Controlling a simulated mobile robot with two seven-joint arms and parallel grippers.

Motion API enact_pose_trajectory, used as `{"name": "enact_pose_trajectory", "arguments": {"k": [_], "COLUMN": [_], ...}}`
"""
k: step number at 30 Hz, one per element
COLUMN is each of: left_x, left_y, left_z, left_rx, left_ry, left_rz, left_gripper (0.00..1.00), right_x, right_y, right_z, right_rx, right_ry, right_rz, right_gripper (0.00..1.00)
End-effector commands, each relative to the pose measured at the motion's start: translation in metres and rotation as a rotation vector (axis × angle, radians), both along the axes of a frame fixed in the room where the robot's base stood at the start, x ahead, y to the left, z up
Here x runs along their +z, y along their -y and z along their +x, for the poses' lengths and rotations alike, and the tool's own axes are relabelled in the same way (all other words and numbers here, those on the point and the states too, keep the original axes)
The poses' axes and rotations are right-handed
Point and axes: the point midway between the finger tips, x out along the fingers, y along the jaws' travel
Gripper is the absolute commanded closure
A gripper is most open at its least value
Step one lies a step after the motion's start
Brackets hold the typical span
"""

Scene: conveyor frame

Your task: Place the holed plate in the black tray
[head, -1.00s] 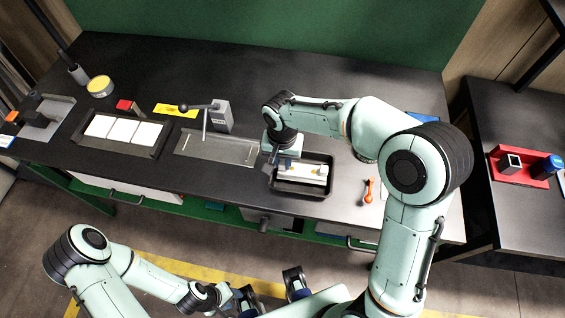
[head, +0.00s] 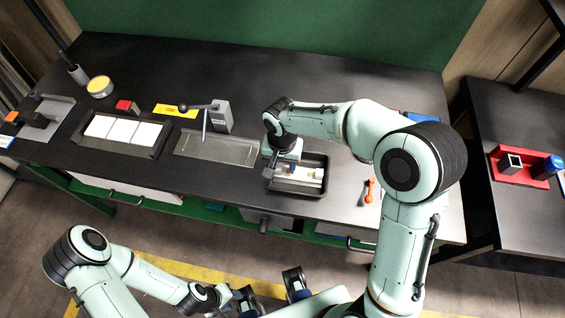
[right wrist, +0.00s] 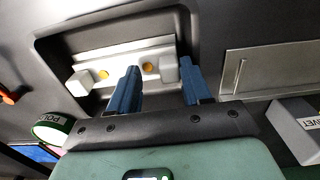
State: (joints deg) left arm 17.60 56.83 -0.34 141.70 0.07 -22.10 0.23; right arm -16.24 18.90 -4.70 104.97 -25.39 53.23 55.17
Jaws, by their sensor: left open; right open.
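The holed plate (head: 312,181) is a pale bar with yellow-orange spots. It lies inside the black tray (head: 322,160), whose rim surrounds it. In the right wrist view the plate (right wrist: 125,66) is silver, with a pale block near each end, inside the dark tray (right wrist: 55,48). My right gripper (head: 291,168) is over the tray's left part. In the right wrist view its two blue fingers (right wrist: 158,84) are apart, with one pale block showing between them; contact is unclear. My left gripper (head: 245,299) is open and empty, low in front of the bench, away from the tray.
A metal fixture with a lever clamp (head: 221,117) stands left of the tray. A dark tray with white tiles (head: 122,131) is further left. An orange-handled tool (head: 369,189) lies close right of the tray. A side table with a red holder (head: 535,178) stands at the right.

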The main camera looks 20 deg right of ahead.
Motion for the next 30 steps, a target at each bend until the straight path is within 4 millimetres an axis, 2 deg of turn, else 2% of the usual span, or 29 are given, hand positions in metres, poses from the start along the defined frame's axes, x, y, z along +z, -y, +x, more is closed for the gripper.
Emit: {"name": "enact_pose_trajectory", "arguments": {"k": [5,12,18,23,30], "left_x": [0.004,0.012,0.016,0.017,0.017], "left_y": [0.0,0.0,0.0,0.0,0.0], "left_z": [0.002,0.004,0.006,0.007,0.007], "left_rx": [0.0,0.0,0.0,0.0,0.0], "left_ry": [0.002,0.006,0.007,0.008,0.008], "left_rz": [0.0,0.0,0.0,0.0,0.0], "left_gripper": [0.57,0.57,0.57,0.57,0.57], "right_x": [0.028,0.081,0.111,0.121,0.121], "right_y": [-0.001,-0.001,0.0,-0.001,0.0], "right_z": [0.001,0.001,0.001,0.0,0.0], "right_rx": [0.0,0.0,0.0,0.0,0.0], "right_ry": [0.005,0.005,0.003,0.001,0.001], "right_rz": [0.001,0.001,0.001,0.0,0.001], "right_gripper": [0.52,0.52,0.52,0.52,0.52]}}
